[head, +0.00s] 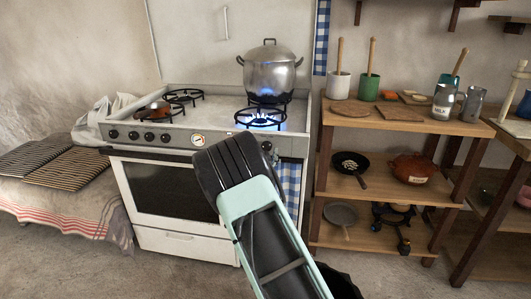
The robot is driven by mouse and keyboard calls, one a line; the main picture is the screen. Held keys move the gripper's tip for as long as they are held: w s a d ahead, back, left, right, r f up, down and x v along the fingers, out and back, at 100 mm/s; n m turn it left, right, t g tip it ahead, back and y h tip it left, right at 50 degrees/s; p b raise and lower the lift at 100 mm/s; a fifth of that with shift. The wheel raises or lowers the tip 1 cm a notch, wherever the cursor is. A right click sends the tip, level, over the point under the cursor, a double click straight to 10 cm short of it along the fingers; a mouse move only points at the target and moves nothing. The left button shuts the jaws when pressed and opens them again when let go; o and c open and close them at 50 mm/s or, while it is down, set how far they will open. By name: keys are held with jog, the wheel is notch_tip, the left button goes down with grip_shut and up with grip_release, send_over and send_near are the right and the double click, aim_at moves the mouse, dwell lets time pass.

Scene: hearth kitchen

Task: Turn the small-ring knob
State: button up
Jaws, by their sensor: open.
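The white stove (165,190) stands at the left with its oven door shut. Several small dark knobs (148,137) sit in a row on the left of its front panel. A round dial with a pale face (198,140) is to their right. I cannot tell which knob is the small-ring knob. Blue flames (260,119) burn at the front right ring, and more show under the pot (269,72) at the back right. My black and mint-green arm rises in front of the stove's right side and hides part of the panel. My gripper's fingers do not show.
A wooden shelf (400,121) with pots, jars and boards stands right of the stove. A cloth-covered bench (60,215) with dark slatted racks is at the left. The floor before the oven is bare.

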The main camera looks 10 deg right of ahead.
aim_at(267, 146)
jog(key=shift+x, duration=1.25)
jog(key=c, duration=1.1)
jog(key=shift+n, duration=0.4)
jog(key=shift+c, duration=0.3)
jog(key=n, duration=0.2)
jog(key=shift+n, duration=0.4)
jog(key=n, duration=0.3)
jog(key=shift+n, duration=0.3)
jog(key=n+p, duration=0.1)
jog(key=n, duration=0.5)
jog(key=shift+n, duration=0.4)
